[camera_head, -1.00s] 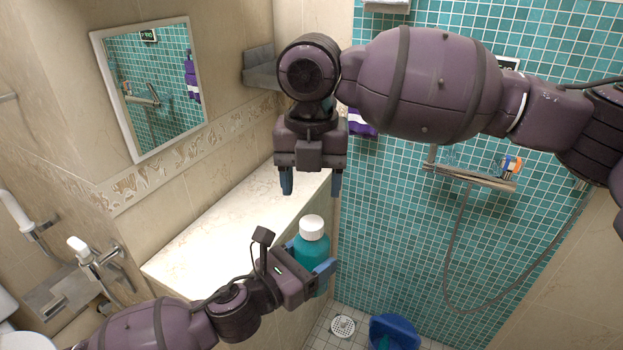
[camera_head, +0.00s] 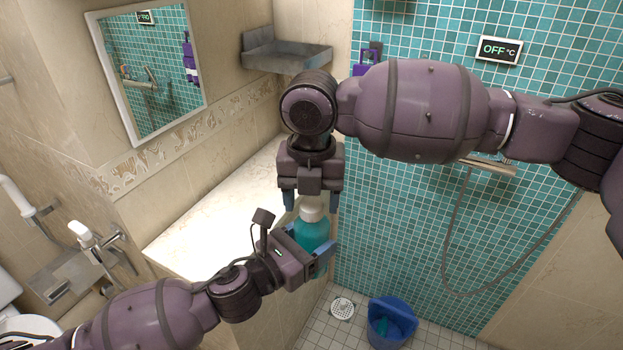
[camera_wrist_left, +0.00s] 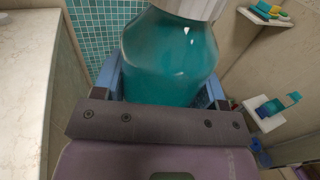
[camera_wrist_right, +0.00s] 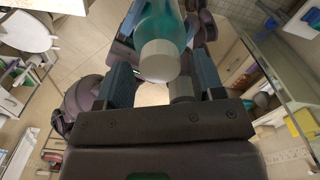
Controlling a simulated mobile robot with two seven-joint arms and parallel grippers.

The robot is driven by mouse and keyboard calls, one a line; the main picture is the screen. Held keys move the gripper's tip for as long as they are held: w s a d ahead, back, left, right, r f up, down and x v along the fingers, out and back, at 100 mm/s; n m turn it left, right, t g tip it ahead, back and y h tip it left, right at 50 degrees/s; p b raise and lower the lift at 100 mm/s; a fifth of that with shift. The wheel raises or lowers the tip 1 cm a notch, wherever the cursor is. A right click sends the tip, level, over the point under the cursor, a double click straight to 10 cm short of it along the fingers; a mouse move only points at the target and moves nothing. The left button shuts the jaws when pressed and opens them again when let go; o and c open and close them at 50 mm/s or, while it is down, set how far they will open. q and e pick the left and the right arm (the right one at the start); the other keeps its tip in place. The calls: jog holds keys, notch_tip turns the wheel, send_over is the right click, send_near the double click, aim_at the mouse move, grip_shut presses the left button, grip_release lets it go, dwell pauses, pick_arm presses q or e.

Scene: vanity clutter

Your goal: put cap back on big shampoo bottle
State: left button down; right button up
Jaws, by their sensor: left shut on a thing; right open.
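The teal shampoo bottle (camera_head: 311,234) is upright in my left gripper (camera_head: 312,250), which is shut on its body. The left wrist view shows the bottle (camera_wrist_left: 168,62) between the blue fingers. A white cap (camera_head: 311,212) sits on top of the bottle; whether it is fully seated cannot be told. My right gripper (camera_head: 311,203) is open directly above, pointing down, its fingertips on either side of the cap. In the right wrist view the cap (camera_wrist_right: 160,60) shows between the open fingers, apart from both.
A pale stone counter (camera_head: 205,215) lies left of the bottle, its visible top clear. A blue bucket (camera_head: 391,322) stands on the floor at the lower right, beside a round drain (camera_head: 342,308). A metal corner shelf (camera_head: 287,55) is on the wall behind.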

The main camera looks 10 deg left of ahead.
jog(key=shift+f, duration=0.55)
jog(key=shift+c, duration=0.3)
